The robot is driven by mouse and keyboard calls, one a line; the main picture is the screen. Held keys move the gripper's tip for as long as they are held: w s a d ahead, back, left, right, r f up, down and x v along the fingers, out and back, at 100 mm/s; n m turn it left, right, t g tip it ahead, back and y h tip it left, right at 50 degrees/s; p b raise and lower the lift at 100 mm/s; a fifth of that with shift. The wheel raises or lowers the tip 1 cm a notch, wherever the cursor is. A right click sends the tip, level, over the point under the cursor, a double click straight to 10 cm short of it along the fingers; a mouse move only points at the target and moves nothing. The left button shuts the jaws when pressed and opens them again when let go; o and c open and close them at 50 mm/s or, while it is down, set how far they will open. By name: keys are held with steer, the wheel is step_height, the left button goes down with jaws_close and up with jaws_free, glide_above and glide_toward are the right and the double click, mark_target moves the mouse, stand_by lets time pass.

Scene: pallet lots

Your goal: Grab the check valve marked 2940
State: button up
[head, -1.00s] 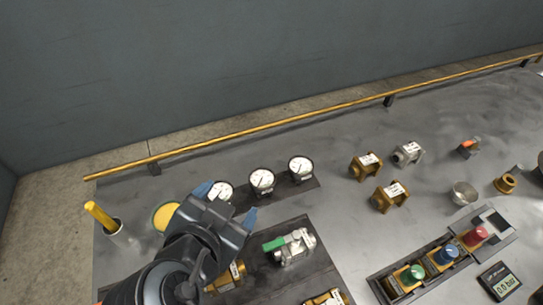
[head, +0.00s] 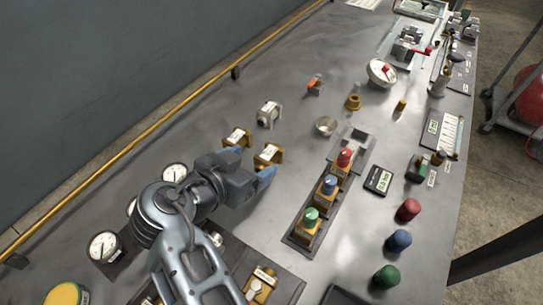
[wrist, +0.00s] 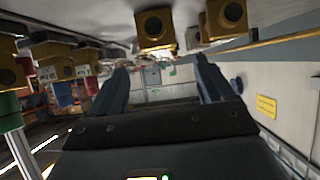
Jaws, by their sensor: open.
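Three small valve bodies with white labels stand on the grey bench in the head view. Two are brass, one at left (head: 237,138) and one nearer (head: 268,155); the third is silver (head: 268,113), farther back. Their label numbers are too small to read, so I cannot tell which is 2940. My gripper (head: 248,165) is open and empty, just in front of the brass pair. The wrist view looks upside down: a brass body (wrist: 155,28) shows between and beyond the fingers, another (wrist: 228,18) near the right finger.
Brass units with green, blue and red knobs (head: 329,186) stand in a rack right of my gripper. A small metal bowl (head: 326,126) and a brass fitting (head: 353,102) are behind it. Gauges (head: 103,246) are at left. A yellow rail (head: 150,130) edges the bench.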

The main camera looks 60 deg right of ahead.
mark_target(268, 154)
steer(key=p+x, duration=0.1)
steer(key=x, duration=0.4)
steer(key=shift+s+d+p, duration=0.1)
steer(key=shift+p, duration=0.2)
steer(key=shift+d+f, duration=0.4)
steer(key=shift+d, duration=0.1)
steer(key=shift+c, duration=0.4)
steer(key=shift+r, duration=0.1)
steer(key=c, duration=1.3)
